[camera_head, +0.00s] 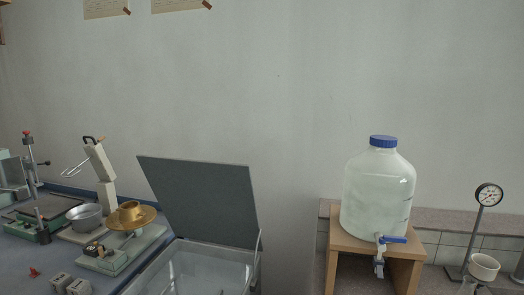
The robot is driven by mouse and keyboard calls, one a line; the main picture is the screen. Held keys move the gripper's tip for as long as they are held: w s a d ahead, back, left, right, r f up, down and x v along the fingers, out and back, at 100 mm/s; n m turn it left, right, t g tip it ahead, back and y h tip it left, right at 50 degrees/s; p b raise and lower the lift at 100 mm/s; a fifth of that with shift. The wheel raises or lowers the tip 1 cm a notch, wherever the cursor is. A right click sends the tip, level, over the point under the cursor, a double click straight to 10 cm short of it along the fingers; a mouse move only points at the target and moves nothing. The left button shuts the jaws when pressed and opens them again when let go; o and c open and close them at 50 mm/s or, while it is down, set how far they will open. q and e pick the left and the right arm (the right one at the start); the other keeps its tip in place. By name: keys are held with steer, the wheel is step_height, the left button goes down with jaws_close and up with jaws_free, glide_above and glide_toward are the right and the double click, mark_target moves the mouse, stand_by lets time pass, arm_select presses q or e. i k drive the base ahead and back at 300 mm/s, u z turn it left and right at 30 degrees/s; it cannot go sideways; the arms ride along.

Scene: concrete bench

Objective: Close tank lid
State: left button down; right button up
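The tank lid (200,200) is a dark grey flat panel. It stands open, tilted up steeply at the back of the tank. The tank (205,268) is a clear-walled box at the bottom centre, and the bottom of the picture cuts off its front. A thin light strut (258,246) shows at the lid's right edge. The tank's inside looks pale, and I cannot make out anything in it. Neither of my grippers is in the head view.
A blue-grey bench at left holds a metal bowl (85,217), a brass dish (130,214) on a stand, and a mixer-like device (101,170). At right a blue-capped bottle (378,190) with a tap stands on a wooden stand (405,272). A dial gauge (489,196) stands far right.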

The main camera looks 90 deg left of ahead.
mark_target(210, 201)
steer(key=u, duration=2.05)
